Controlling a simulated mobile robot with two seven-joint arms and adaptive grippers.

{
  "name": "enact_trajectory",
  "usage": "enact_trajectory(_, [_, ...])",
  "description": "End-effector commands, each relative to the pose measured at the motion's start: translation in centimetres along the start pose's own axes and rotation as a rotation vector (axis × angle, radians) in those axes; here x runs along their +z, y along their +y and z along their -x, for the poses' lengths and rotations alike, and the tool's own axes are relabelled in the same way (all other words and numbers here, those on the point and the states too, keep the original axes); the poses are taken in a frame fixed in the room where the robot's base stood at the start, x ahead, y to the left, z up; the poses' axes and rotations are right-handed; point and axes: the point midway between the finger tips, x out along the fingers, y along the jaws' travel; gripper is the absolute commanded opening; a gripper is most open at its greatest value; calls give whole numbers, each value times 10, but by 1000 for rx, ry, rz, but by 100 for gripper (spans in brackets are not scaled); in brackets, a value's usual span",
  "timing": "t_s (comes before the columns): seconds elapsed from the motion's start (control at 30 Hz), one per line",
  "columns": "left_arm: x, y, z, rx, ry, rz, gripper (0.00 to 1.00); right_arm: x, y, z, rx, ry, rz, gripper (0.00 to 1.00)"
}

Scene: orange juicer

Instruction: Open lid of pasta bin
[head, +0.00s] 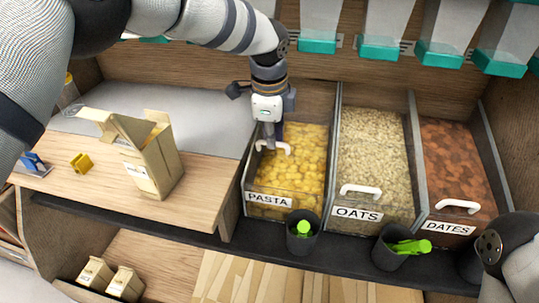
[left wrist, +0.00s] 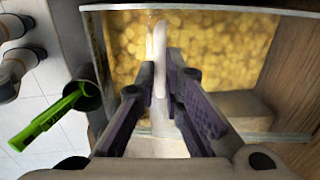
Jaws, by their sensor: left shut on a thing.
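The pasta bin (head: 268,200) is the leftmost of three bins, labelled PASTA and full of yellow pasta. Its lid is clear, with a white handle (head: 284,147). My left gripper (head: 270,145) reaches down from above and is shut on this handle. In the left wrist view, the white handle (left wrist: 160,75) stands between the two dark fingers. The handle sits higher and farther back than the handles on the other bins, so the lid looks raised. The clear lid's exact angle is hard to tell. My right gripper is not in view.
The oats bin (head: 372,150) and dates bin (head: 455,165) stand to the right, handles near their fronts. Dark cups with green scoops (head: 302,228) line the front ledge. A cardboard box (head: 152,160) stands on the left counter. Teal-bottomed dispensers (head: 380,46) hang above.

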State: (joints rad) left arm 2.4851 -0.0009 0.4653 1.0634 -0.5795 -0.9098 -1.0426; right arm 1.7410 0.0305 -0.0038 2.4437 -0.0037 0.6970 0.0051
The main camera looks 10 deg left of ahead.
Motion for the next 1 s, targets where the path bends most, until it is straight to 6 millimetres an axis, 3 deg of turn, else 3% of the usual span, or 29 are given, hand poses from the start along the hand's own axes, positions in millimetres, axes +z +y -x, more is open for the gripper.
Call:
enact_trajectory(0.3, [-1, -1, -1, 4, 2, 0, 0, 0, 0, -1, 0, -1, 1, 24])
enact_trajectory(0.33, [-1, 0, -1, 4, 2, 0, 16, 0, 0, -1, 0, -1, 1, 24])
enact_trajectory(0.4, [-1, 0, -1, 4, 2, 0, 30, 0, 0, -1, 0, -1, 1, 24])
enact_trajectory(0.83, [0, 0, 1, 2, 1, -1, 30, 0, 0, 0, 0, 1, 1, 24])
enact_trajectory(1.0, [0, 20, 6, -3, -4, -3, 30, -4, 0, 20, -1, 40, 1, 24])
